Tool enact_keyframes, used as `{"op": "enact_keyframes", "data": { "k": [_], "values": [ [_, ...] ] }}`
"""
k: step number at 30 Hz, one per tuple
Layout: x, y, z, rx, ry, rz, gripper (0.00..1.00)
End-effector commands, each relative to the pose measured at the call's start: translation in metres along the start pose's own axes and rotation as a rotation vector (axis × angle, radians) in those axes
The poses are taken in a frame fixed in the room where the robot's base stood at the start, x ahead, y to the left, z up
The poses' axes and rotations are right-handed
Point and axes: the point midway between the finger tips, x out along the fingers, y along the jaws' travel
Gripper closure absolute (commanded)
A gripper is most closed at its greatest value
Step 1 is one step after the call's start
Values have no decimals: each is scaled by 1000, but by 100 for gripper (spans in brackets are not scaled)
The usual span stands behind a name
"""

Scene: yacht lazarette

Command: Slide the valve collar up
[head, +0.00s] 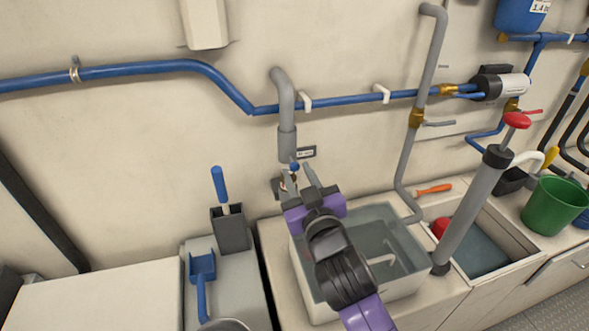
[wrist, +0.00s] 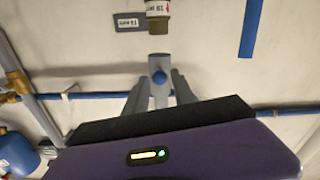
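The grey valve collar (head: 287,145) is the thicker sleeve at the lower end of the bent grey pipe (head: 283,95) on the wall. A small blue knob (head: 294,167) shows at its lower end; it also shows in the wrist view (wrist: 159,77). I cannot tell whether either finger touches. The lower fitting is mostly hidden in the head view.
A grey holder with a blue-handled tool (head: 231,230) is to the left. A small label plate (head: 306,152) is beside the collar. A blue pipe (head: 345,100) runs along the wall. A grey hand pump (head: 470,215) stands right.

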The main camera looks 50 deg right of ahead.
Motion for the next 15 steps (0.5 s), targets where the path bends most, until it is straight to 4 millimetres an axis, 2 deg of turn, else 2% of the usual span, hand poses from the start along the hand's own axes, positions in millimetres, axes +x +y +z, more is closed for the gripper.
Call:
{"op": "enact_keyframes", "data": {
  "k": [3, 6, 15],
  "values": [
    [-20, -1, 3, 0, -1, -2, 69],
    [-31, 0, 2, -1, -1, -1, 69],
    [-40, 0, 0, 0, 0, -1, 69]
  ]
}}
